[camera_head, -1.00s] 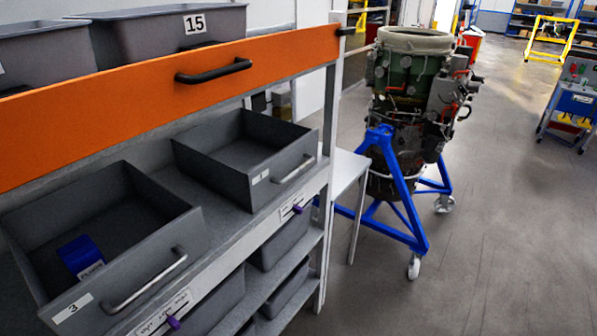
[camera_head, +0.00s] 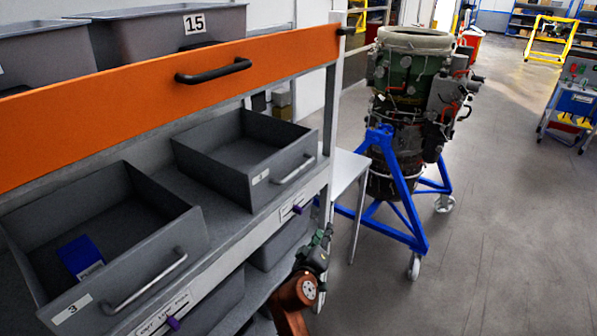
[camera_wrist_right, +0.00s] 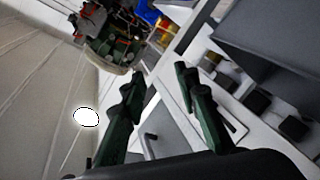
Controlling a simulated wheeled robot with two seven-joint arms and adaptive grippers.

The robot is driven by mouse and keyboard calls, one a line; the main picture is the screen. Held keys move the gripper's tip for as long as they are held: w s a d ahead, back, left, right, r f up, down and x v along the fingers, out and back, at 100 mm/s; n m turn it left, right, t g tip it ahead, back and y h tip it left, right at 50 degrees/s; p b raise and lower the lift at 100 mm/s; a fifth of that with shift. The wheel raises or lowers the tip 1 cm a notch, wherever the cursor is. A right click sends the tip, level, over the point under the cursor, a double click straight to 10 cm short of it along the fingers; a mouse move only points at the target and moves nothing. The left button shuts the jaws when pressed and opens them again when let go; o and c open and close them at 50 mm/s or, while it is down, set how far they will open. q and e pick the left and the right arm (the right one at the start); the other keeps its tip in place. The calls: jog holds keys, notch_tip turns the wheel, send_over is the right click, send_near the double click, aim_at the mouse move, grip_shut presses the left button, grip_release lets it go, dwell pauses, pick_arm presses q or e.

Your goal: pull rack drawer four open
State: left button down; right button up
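The rack holds two grey drawers pulled out in the head view. The near drawer (camera_head: 150,275), labelled 3, has a blue item (camera_head: 80,256) inside. The drawer behind it (camera_head: 280,170) has a small label that I cannot read surely; its metal handle (camera_head: 294,170) is on the front face. No drawer label clearly reads 4. My right gripper (camera_head: 322,240) is below and right of that far drawer's handle, touching nothing that I can see. In the wrist view its green fingers (camera_wrist_right: 160,76) stand apart with nothing between them. My left gripper is out of view.
An orange rail with a black handle (camera_head: 214,71) crosses above the drawers. Grey bins, one marked 15 (camera_head: 185,33), sit on top. Lower bins (camera_head: 280,243) fill the shelf below.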

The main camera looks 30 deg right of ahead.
aim_at(297, 171)
jog(key=w+a+r+n+t+h, duration=0.15)
jog(key=w+a+r, duration=0.25)
jog(key=r, duration=0.4)
jog(key=w+a+r+n+t+h, duration=0.1)
jog(key=w+a+r+t, duration=0.2)
jog(key=r, duration=0.5)
jog(key=shift+g, duration=0.75)
jog(key=x, duration=0.2)
jog(key=p+x, duration=0.1)
jog(key=x, duration=0.3)
jog(key=shift+w+a+r, duration=0.1)
jog(key=shift+w+r, duration=0.1)
jog(key=shift+w, duration=0.35)
jog(key=shift+p+x, duration=0.3)
jog(key=shift+x, duration=0.45)
jog(key=shift+f, duration=0.1)
jog(key=shift+c, duration=0.3)
grip_shut()
